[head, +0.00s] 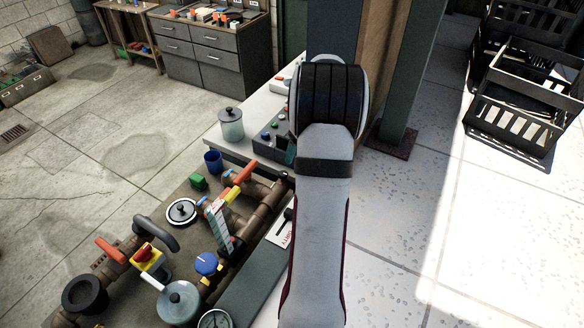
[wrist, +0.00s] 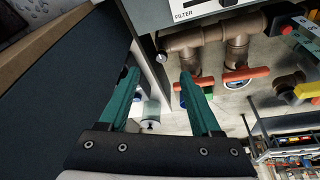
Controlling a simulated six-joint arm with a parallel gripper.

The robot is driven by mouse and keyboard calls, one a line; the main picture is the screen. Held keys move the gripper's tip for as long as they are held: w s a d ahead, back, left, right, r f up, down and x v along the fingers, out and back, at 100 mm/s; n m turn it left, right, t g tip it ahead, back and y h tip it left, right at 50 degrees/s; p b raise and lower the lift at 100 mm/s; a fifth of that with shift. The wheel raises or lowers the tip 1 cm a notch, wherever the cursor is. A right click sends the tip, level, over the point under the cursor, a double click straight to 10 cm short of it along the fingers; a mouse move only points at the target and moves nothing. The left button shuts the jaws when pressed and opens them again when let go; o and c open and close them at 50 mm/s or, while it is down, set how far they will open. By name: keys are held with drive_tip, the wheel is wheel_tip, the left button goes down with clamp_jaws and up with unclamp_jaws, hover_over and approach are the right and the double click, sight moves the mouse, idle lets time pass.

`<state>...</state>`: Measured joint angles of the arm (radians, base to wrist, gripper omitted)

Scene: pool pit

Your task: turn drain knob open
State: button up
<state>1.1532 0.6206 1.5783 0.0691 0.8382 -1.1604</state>
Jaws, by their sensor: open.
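In the head view a blue round knob (head: 206,263) sits on the pipework at the lower middle. A red knob on a yellow base (head: 146,257) sits left of it. I cannot read a drain label on either, so I cannot tell which is the drain knob. In the wrist view my gripper (wrist: 158,80) has two green fingers spread apart with nothing held between them. It hangs beside the pipes, apart from both knobs. In the head view my arm hides most of the gripper.
Brown pipes (wrist: 200,40) and an orange lever (wrist: 246,74) lie right of the fingers in the wrist view. A lidded jar (head: 231,124), a blue cup (head: 213,162) and a lidded pot (head: 179,302) stand around the pipework. Black crates (head: 520,105) are at right.

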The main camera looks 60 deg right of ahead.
drive_tip(key=w+a+r+m+h, duration=0.1)
drive_tip(key=w+a+m, duration=0.1)
drive_tip(key=m, duration=0.1)
approach(283, 174)
drive_tip(key=shift+m, duration=0.4)
drive_tip(key=x, duration=0.8)
drive_tip(key=shift+f, duration=0.1)
drive_tip(key=shift+s, duration=0.1)
clamp_jaws()
